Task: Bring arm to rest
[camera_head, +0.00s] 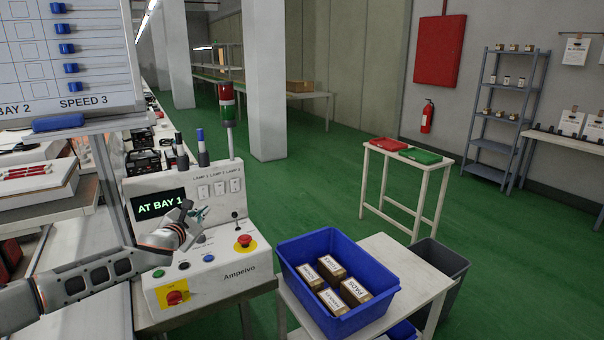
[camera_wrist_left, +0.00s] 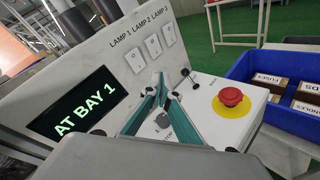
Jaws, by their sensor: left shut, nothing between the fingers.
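My left arm comes in from the left in the head view, and its gripper (camera_head: 201,214) is in front of the control box (camera_head: 221,281) marked Ampelvo. The gripper is shut and empty. In the left wrist view its teal fingers (camera_wrist_left: 164,88) come together over the panel, left of the red emergency button (camera_wrist_left: 231,97). The display (camera_head: 162,204) reads "AT BAY 1". Three lamp switches (camera_head: 219,187) sit to the right of the display. The gripper seems to hover just off the panel; I cannot tell if it touches. My right gripper is not in view.
A blue crate (camera_head: 291,258) with several labelled boxes stands on a white table right of the control box. A grey bin (camera_head: 446,263) is beside it. A signal tower (camera_head: 227,105) rises behind the box. A whiteboard (camera_head: 105,58) hangs upper left. Green floor (camera_head: 330,200) is open beyond.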

